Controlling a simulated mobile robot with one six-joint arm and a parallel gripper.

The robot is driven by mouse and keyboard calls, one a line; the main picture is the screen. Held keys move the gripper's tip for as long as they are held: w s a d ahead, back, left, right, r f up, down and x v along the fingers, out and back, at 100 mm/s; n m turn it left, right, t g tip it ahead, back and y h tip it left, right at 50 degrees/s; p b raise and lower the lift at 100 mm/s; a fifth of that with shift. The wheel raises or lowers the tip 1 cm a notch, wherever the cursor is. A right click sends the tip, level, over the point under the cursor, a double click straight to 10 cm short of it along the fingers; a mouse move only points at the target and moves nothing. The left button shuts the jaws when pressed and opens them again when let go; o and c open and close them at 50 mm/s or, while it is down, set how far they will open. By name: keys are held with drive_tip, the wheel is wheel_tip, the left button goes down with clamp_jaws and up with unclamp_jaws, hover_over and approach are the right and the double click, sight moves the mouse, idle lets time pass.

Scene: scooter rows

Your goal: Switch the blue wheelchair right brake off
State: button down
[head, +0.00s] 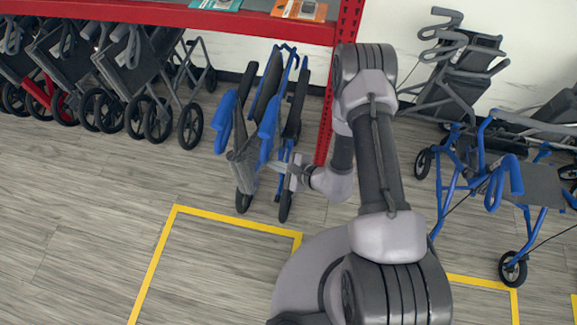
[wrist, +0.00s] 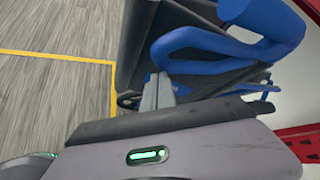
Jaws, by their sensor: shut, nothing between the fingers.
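The blue wheelchair (head: 267,118) stands folded beside the red shelf post in the head view, with its small front wheels toward me. My gripper (head: 279,166) is at its front right side, low down near the frame. In the wrist view the blue tubes and dark parts of the wheelchair (wrist: 205,42) fill the upper middle and right. My gripper's fingers (wrist: 158,90) are shut and empty, close to the blue frame; I cannot tell whether they touch it. The right brake is too small or hidden to make out in either view.
A red shelf (head: 200,16) and its post (head: 344,30) stand right behind the wheelchair. Several folded grey walkers (head: 125,65) line the left wall. A blue rollator (head: 480,170) stands at the right. Yellow tape (head: 240,222) marks the floor; the left front floor is free.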

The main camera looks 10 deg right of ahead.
drive_tip(key=s+d+r+p, duration=0.1)
drive_tip(key=s+d+r, duration=0.2)
drive_tip(key=d, duration=0.4)
drive_tip(key=shift+s+d+r, duration=0.15)
drive_tip(key=shift+s+d, duration=0.15)
drive_tip(key=shift+s, duration=0.6)
drive_tip(key=w+a+r+n+g+y+b, duration=0.1)
drive_tip(key=a+r+n+y, duration=0.1)
drive_tip(key=r, duration=0.4)
drive_tip(key=w+a+r+n+g+y, duration=0.1)
drive_tip(key=a+r+n, duration=0.15)
drive_tip(key=r, duration=0.35)
drive_tip(key=s+a+r+n+g+h+b, duration=0.1)
drive_tip(key=s+a+r+n+g+b, duration=0.2)
drive_tip(key=s+r+n, duration=0.5)
drive_tip(key=s+d+r+n+t+h+b, duration=0.1)
drive_tip(key=s+d+r+h, duration=0.3)
drive_tip(key=r, duration=0.2)
drive_tip(key=s+d+r+t+h+b, duration=0.1)
drive_tip(key=s+d+r+h, duration=0.2)
drive_tip(key=d+r+h, duration=0.1)
drive_tip(key=shift+s+d+r+n+t+h+b, duration=0.3)
drive_tip(key=shift+s+r+n+t, duration=0.1)
drive_tip(key=shift+r, duration=0.45)
